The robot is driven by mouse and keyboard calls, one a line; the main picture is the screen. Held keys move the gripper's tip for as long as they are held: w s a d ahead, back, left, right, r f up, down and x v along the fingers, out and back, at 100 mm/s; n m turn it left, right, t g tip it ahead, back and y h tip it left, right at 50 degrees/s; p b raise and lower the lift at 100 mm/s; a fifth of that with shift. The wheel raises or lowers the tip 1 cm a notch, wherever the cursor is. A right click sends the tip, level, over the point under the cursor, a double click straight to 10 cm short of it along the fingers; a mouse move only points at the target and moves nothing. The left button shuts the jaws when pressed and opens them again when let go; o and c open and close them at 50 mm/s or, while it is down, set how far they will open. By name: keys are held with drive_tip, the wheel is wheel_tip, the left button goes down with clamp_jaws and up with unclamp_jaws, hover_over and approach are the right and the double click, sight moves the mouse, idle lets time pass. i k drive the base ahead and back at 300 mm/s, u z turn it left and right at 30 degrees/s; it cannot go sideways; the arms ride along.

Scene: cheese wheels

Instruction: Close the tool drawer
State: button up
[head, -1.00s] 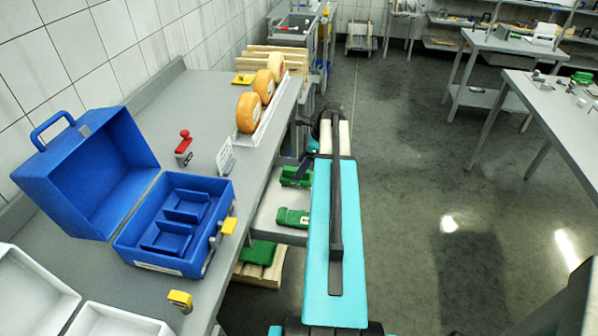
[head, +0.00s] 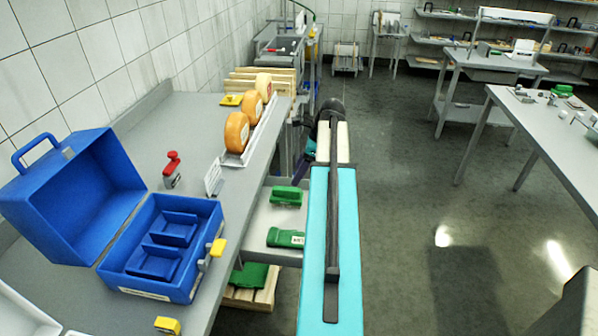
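The tool drawer (head: 262,217) stands open under the grey workbench, to the left of my arm. Green items lie in it: one farther back (head: 287,196) and one nearer (head: 284,238) with a white label. My arm reaches forward past the drawer's right side and hides its right edge and front. My gripper is at the far end of the arm, near the dark wrist, and its fingers are hidden, so I cannot see whether it touches the drawer.
On the workbench (head: 190,110) are an open blue case (head: 150,292), a red-handled stamp (head: 171,172), a white sign card (head: 213,179) and orange cheese wheels (head: 237,133) in a row. Floor to the right is clear up to another table (head: 540,120).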

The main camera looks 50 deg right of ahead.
sight(253, 249)
drive_tip(key=k, duration=1.5)
